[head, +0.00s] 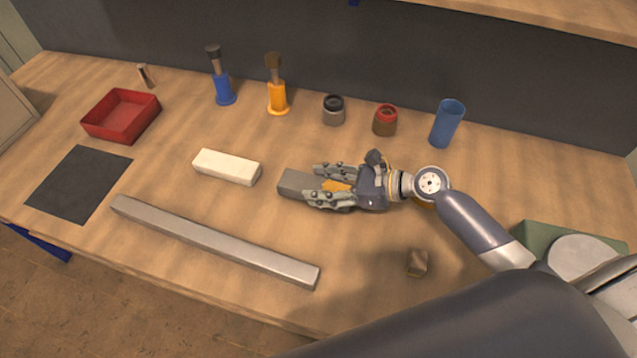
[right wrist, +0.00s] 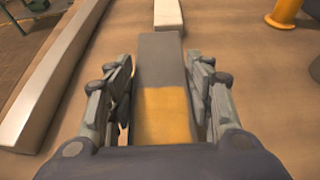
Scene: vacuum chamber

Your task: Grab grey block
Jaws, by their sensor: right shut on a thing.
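The grey block (head: 294,184) lies at the middle of the wooden table in the head view, with a yellow-orange part at its near end. My right gripper (head: 326,186) is shut on it, one finger along each side. In the right wrist view the grey block (right wrist: 161,62) runs forward between the fingers of the right gripper (right wrist: 163,95), with the yellow part nearest the palm. The fingers hide parts of the block's sides. I cannot tell if the block is clear of the table. My left gripper is not in view.
A white block (head: 227,167) lies just left of the grey block. A long metal bar (head: 213,241) lies in front. A red tray (head: 121,116), dark mat (head: 79,183), brushes in blue (head: 224,92) and orange (head: 278,99) holders, jars and a blue cup (head: 447,124) stand around. A small brown lump (head: 417,263) lies front right.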

